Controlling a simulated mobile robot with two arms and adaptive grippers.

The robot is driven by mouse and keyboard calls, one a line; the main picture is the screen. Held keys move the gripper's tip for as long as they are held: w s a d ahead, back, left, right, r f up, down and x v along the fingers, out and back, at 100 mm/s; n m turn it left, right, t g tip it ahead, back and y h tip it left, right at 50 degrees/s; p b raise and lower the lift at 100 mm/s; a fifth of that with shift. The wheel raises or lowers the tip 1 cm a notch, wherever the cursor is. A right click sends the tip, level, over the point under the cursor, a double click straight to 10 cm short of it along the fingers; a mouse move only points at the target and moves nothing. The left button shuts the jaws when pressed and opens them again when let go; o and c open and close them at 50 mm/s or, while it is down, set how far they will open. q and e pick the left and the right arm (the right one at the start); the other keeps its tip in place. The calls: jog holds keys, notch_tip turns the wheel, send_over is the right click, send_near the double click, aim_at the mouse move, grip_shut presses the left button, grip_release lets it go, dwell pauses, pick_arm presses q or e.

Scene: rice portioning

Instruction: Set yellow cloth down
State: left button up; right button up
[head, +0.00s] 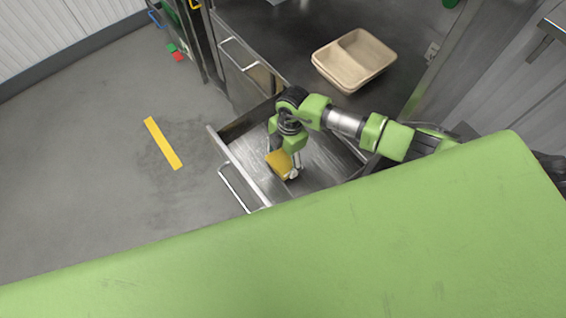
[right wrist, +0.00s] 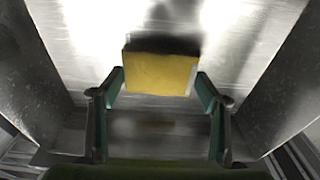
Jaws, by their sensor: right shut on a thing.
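The yellow cloth (head: 278,163) is a small folded block low inside the open metal drawer (head: 325,160). My right gripper (head: 284,173) reaches down into the drawer and is shut on the cloth. In the right wrist view the cloth (right wrist: 160,74) sits between the two fingertips of the right gripper (right wrist: 158,84), with the shiny drawer floor beyond it. I cannot tell whether the cloth touches the drawer floor. My left gripper is not in view.
A beige two-compartment tray (head: 354,60) stands on the dark metal counter (head: 290,30) above the drawer. Drawer walls rise close on both sides of the gripper. A yellow strip (head: 163,143) marks the open grey floor at left.

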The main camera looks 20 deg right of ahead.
jog(key=shift+f, duration=0.7)
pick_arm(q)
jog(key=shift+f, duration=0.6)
pick_arm(e)
jog(key=shift+r, duration=0.1)
jog(key=o, duration=1)
